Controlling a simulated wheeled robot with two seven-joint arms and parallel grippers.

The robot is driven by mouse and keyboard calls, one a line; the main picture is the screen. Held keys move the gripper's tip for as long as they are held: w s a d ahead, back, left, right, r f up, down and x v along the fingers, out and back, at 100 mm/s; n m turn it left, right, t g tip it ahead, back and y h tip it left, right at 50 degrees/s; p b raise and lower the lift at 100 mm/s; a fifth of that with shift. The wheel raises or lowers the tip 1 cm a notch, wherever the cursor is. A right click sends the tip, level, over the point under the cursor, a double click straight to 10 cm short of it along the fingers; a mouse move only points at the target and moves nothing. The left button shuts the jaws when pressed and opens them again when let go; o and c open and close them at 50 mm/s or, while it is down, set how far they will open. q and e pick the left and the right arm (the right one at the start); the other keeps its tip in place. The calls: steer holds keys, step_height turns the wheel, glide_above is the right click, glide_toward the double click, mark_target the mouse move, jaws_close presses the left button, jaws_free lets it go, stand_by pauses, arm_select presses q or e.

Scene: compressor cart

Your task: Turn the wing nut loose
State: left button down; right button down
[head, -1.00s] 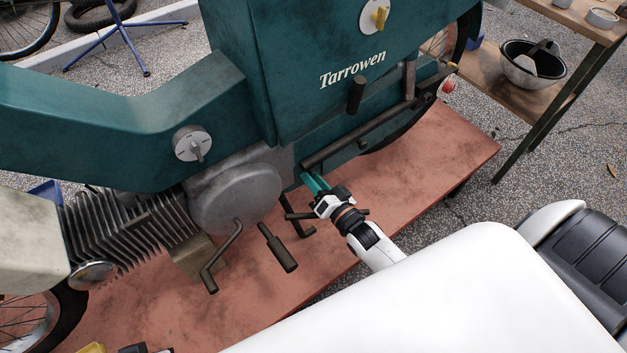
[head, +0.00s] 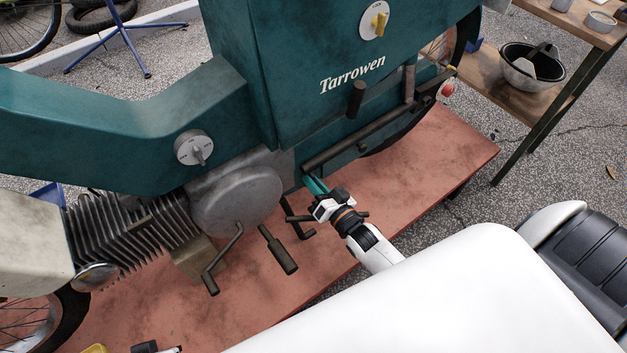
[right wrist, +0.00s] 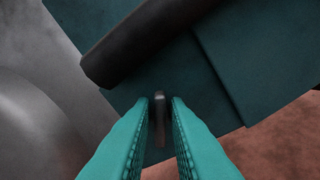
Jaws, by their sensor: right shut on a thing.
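The wing nut (right wrist: 159,106) shows in the right wrist view as a small dark upright piece between my teal fingertips, in front of the teal panel. My right gripper (head: 314,181) is shut on it, below the dark horizontal bar of the motorcycle. The same gripper (right wrist: 160,108) fills the lower middle of the right wrist view. In the head view the fingers hide the wing nut.
The teal Tarrowen motorcycle (head: 320,120) stands on a reddish platform (head: 430,165). A dark bar (head: 355,142) lies just above my right fingers. A kick lever (head: 222,260) and a dark pedal (head: 279,250) stick out to the left. A workbench with a bowl (head: 531,68) stands at the right.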

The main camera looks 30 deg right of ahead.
arm_select(q)
step_height(320, 180, down, 10)
steer(key=p, duration=0.2)
steer(key=shift+s+g, duration=0.15)
steer(key=shift+g, duration=0.15)
arm_select(e)
steer(key=shift+a+n, duration=0.1)
steer(key=shift+n, duration=3.3)
arm_select(q)
steer(key=shift+d, duration=0.1)
arm_select(e)
steer(key=c, duration=1.6)
jaws_free()
steer(key=shift+o, duration=0.2)
steer(key=shift+s, duration=0.15)
